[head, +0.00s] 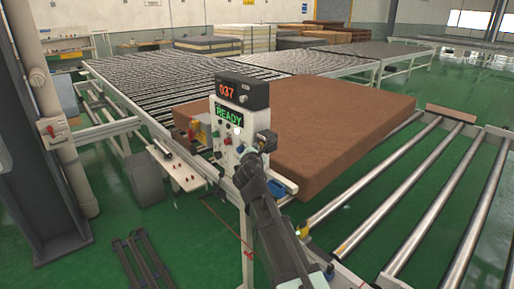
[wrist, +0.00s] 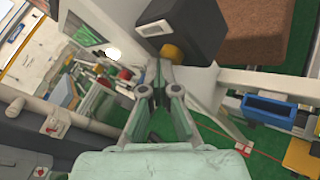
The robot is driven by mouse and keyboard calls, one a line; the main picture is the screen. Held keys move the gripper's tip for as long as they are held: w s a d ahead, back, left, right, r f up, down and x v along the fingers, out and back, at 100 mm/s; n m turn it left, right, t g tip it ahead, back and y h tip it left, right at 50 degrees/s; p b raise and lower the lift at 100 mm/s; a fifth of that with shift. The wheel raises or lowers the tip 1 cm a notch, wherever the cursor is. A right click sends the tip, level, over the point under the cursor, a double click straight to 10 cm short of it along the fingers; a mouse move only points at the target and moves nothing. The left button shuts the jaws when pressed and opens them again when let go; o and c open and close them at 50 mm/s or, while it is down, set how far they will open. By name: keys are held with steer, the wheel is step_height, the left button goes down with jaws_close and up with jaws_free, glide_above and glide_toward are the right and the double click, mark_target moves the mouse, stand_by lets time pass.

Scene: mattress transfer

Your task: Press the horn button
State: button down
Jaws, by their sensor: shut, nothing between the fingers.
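A white control panel (head: 225,140) stands beside the conveyor, with a green READY screen (head: 229,113) and several small buttons. A lit white round button (head: 238,131) is on its face; it also shows in the wrist view (wrist: 112,53). A dark box (head: 265,140) sits at the panel's right side. In the wrist view a yellow round part (wrist: 171,52) projects from this box (wrist: 185,22). No label shows which control is the horn button. My gripper (wrist: 160,72) is shut and empty, its tips close to the yellow part; contact cannot be told. In the head view my gripper (head: 243,158) is just before the panel.
A display reading 037 (head: 242,91) tops the panel. A brown mattress (head: 325,135) lies on the conveyor behind it. Bare rollers (head: 440,190) are at right. A small shelf (head: 180,170) juts out left of the panel. A blue bin (wrist: 270,108) is right of my gripper.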

steer(key=shift+s+a+b, duration=0.3)
steer(key=shift+s+a, duration=0.5)
steer(key=shift+a, duration=0.1)
steer(key=shift+s, duration=0.1)
steer(key=s+a, duration=0.1)
steer(key=a, duration=0.1)
steer(key=s+a+b, duration=0.1)
steer(key=s, duration=0.1)
steer(key=shift+a, duration=0.4)
stand_by(0.5)
